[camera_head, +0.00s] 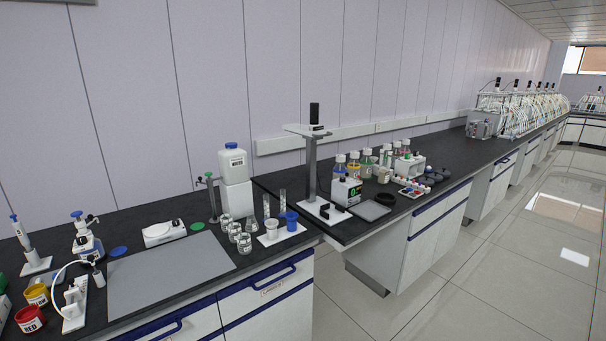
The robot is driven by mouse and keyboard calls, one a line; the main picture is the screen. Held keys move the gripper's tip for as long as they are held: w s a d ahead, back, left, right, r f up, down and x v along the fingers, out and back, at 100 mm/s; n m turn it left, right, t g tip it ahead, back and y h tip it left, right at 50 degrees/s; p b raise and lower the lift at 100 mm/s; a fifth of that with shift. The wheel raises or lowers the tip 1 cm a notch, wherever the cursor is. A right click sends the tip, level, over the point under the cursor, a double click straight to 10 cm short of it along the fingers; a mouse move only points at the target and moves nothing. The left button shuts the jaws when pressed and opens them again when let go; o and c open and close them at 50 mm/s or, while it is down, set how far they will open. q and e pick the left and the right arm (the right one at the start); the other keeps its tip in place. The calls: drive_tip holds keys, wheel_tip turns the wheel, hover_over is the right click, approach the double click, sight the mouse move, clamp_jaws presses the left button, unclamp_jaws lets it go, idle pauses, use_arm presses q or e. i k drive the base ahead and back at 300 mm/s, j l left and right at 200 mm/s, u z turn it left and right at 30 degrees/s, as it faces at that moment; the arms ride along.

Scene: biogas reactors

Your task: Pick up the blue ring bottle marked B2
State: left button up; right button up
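Several capped bottles stand in a group at the back of the farther bench section. The leftmost bottle (339,170) looks bluish, with a white cap. Beside it are a yellowish bottle (354,173) and a greenish bottle (366,165). The markings are too small to read, so I cannot tell which one is B2. Neither of my grippers is in view.
A tall stand (310,165) rises left of the bottles. A white jug with a blue cap (233,163), glass jars (244,243) and a blue cup (291,221) are on the nearer bench. A grey mat (170,272) is clear. The floor (480,265) at right is open.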

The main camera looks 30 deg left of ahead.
sight(340, 169)
drive_tip(key=i+l+u, duration=0.25)
drive_tip(key=u, duration=0.2)
drive_tip(key=i+l+u, duration=0.35)
drive_tip(key=u, duration=0.15)
drive_tip(key=i+l+u, duration=0.3)
drive_tip(key=l+u, duration=0.15)
drive_tip(key=i+l, duration=0.15)
drive_tip(key=l, duration=0.25)
drive_tip(key=i+l+u, duration=0.1)
drive_tip(key=l, duration=0.35)
drive_tip(key=i+l, duration=0.2)
drive_tip(key=l, duration=0.2)
drive_tip(key=i+l+u, duration=0.1)
drive_tip(key=l, duration=0.35)
drive_tip(key=i+l, duration=0.15)
drive_tip(key=l, duration=0.3)
drive_tip(key=i+l+u, duration=0.1)
drive_tip(key=l, duration=0.3)
drive_tip(key=i+l, duration=0.1)
drive_tip(key=l, duration=0.35)
